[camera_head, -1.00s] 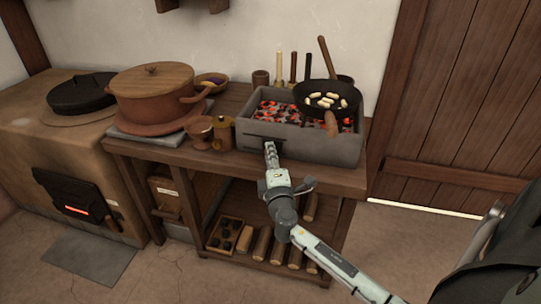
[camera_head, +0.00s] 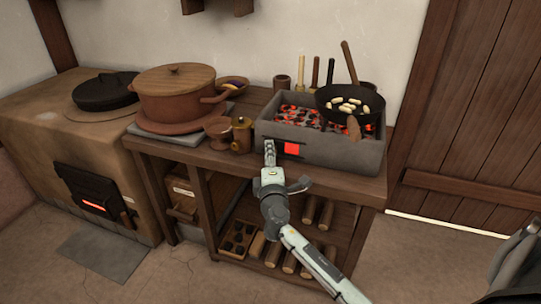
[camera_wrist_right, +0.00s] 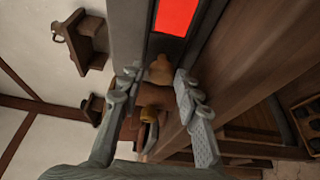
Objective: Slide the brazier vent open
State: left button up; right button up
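The brazier (camera_head: 330,150) is a grey box of glowing coals on the wooden bench. Its front vent shows a bright red opening (camera_head: 291,149), which also shows at the top of the right wrist view (camera_wrist_right: 176,14). My right gripper (camera_head: 269,148) is at the brazier's front face, just left of the red opening. In the right wrist view its fingers (camera_wrist_right: 156,85) are apart with nothing visibly clamped between them. A thin dark strip beside the opening may be the vent slide; whether a finger touches it I cannot tell. My left gripper is not in view.
A pan (camera_head: 350,103) with pale pieces sits over the coals. A goblet (camera_head: 218,132) and lidded jar (camera_head: 242,134) stand close left of my right gripper. A large clay pot (camera_head: 175,92) is farther left. Logs lie on the lower shelf.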

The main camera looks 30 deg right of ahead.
jog(key=v, duration=1.2)
jog(key=s+d+f+m+g+y, duration=0.1)
jog(key=s+d+f+m+g, duration=0.1)
jog(key=s+f+m+g, duration=0.45)
jog(key=s+d+f+m+g+y, duration=0.15)
jog(key=s+f, duration=0.25)
jog(key=f, duration=0.6)
jog(key=s+a+f+m+g+y, duration=0.3)
jog(key=s+f, duration=0.5)
jog(key=s, duration=0.3)
jog(key=shift+a+f+g+y, duration=0.2)
jog(key=shift+a+g+y, duration=0.45)
jog(key=shift+a+g, duration=0.35)
